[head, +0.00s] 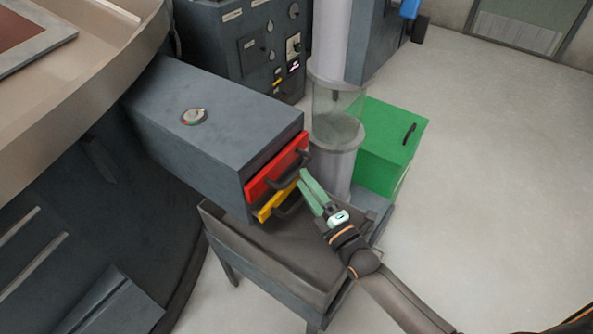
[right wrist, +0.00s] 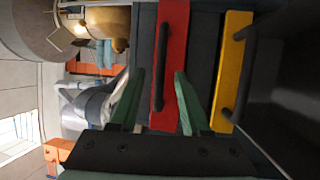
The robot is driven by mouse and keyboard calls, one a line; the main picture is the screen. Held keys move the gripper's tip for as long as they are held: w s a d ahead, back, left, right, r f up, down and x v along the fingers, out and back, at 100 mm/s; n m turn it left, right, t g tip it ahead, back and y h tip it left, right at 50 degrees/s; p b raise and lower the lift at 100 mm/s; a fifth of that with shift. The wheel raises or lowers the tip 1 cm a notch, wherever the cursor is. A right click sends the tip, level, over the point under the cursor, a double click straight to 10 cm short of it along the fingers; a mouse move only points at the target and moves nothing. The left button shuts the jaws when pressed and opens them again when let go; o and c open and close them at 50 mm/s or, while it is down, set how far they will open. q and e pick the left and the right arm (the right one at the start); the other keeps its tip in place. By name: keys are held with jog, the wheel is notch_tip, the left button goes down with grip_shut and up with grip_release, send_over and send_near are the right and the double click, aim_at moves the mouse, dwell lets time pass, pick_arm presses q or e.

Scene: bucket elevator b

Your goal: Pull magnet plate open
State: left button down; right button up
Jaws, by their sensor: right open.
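A grey box-shaped housing (head: 215,115) has two plates at its open end, a red plate (head: 276,167) above a yellow plate (head: 278,203). Each has a black handle. The task's magnet plate is one of these; I cannot tell which. My right gripper (head: 304,180) has green fingers and is open just in front of the plates, near their handles. In the right wrist view the red plate (right wrist: 170,35) and its handle (right wrist: 161,75) lie between the finger lines, and the yellow plate (right wrist: 233,60) is to the right. Contact with a handle cannot be told. My left gripper is not in view.
A dark tray-topped stand (head: 265,262) is below the housing. A clear vertical pipe (head: 338,105) rises close behind the right gripper, beside a green box (head: 393,145). A control cabinet (head: 245,45) stands behind. Open floor (head: 500,190) lies to the right.

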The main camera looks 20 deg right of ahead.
aim_at(297, 170)
jog(key=shift+x, duration=2.15)
grip_shut()
